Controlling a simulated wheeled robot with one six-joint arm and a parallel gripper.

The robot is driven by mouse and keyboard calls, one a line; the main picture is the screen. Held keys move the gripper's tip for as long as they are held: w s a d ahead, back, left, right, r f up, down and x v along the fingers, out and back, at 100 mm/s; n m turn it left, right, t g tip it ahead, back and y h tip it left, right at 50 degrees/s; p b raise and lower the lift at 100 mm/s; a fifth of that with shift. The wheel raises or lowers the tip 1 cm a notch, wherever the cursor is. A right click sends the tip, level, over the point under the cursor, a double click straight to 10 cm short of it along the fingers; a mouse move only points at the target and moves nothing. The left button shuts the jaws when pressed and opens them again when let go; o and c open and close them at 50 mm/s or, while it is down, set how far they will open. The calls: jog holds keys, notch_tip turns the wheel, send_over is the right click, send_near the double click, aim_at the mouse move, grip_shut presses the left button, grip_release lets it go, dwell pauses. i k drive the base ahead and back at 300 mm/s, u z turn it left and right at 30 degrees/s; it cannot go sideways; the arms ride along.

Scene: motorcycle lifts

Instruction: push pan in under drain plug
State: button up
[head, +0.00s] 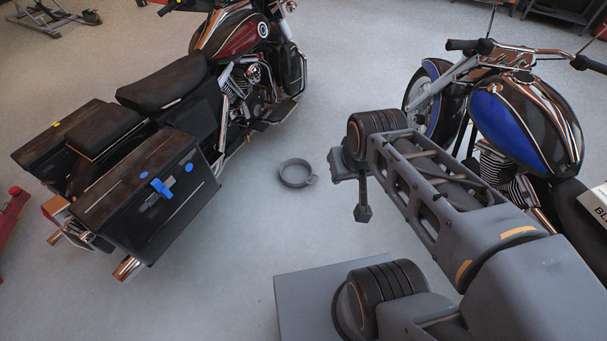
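A small round grey pan (296,182) with a raised rim and a short spout or handle at its right lies on the open floor. It is to the right of the red and black motorcycle (232,38), clear of its engine (250,88). No drain plug can be made out; the underside of the engine is hidden. My gripper (363,213) hangs down at the end of my arm, to the right of the pan and apart from it in the picture. Its fingers are too small and dark to tell open from shut.
A black saddlebag (150,190) and exhaust pipe (127,268) jut out at the left motorcycle's rear. A blue motorcycle (520,120) stands close on the right, partly behind my arm. The grey floor (330,110) between the two motorcycles is clear around the pan.

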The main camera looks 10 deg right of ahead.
aim_at(295, 173)
jog(key=z, duration=0.45)
jog(key=i, duration=1.65)
jog(key=u, duration=0.55)
